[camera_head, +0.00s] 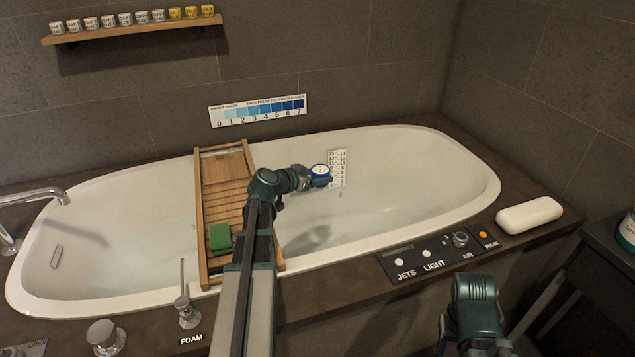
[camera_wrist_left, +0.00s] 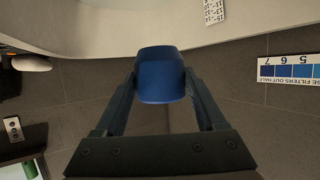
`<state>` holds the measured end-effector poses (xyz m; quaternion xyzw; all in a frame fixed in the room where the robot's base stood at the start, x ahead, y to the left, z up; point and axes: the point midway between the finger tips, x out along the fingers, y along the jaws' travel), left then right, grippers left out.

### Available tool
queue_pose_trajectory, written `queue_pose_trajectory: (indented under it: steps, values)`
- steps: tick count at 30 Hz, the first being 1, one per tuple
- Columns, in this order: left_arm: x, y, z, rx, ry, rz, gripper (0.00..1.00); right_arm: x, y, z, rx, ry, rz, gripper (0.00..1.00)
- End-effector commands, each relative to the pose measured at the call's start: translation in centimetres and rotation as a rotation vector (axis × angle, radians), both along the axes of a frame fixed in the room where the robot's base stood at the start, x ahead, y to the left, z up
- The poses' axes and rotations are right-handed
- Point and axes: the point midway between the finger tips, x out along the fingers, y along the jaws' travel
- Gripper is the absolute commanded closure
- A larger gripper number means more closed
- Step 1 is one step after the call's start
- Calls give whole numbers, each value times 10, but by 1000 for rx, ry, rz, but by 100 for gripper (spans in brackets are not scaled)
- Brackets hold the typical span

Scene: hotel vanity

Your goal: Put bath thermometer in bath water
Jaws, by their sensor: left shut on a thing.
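The bath thermometer (camera_head: 320,170) is blue with a white round dial. My left gripper (camera_head: 308,178) is shut on it and holds it above the tub, just right of the wooden bath tray. In the left wrist view the thermometer (camera_wrist_left: 160,75) is a blue block between the two fingers. The bath water (camera_head: 385,215) lies clear and still in the white tub (camera_head: 470,180). The thermometer appears above the water, not in it. Part of my right arm shows at the bottom right; I cannot make out its fingers.
A wooden bath tray (camera_head: 203,225) with a green item (camera_head: 220,237) spans the tub. A depth scale (camera_head: 338,167) marks the back inner wall. A control panel (camera_head: 430,257) and white bar (camera_head: 529,215) sit on the front rim. Open water lies right of the tray.

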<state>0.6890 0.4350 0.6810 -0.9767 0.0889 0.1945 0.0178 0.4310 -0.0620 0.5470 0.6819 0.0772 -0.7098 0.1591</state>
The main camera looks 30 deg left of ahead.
Motion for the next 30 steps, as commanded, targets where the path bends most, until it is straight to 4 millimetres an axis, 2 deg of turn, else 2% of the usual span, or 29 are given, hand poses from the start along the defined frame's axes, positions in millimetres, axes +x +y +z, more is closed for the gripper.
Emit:
queue_pose_trajectory:
  steps: [5, 16, 25, 26, 30]
  values:
    - [0, 0, -4, 0, 0, 0, 87, 0, 0, -4, 0, 0, 0, 50]
    - [0, -1, -29, 0, 0, -1, 87, 0, 1, -29, 4, 0, 5, 50]
    - [0, -1, -29, 0, 0, -1, 87, 0, 1, -29, 5, 0, 6, 50]
    - [0, -1, -29, 0, 0, -1, 26, 0, 1, -29, 5, 0, 6, 50]
    - [0, -1, -29, 0, 0, -1, 1, 0, 1, -29, 5, 0, 6, 50]
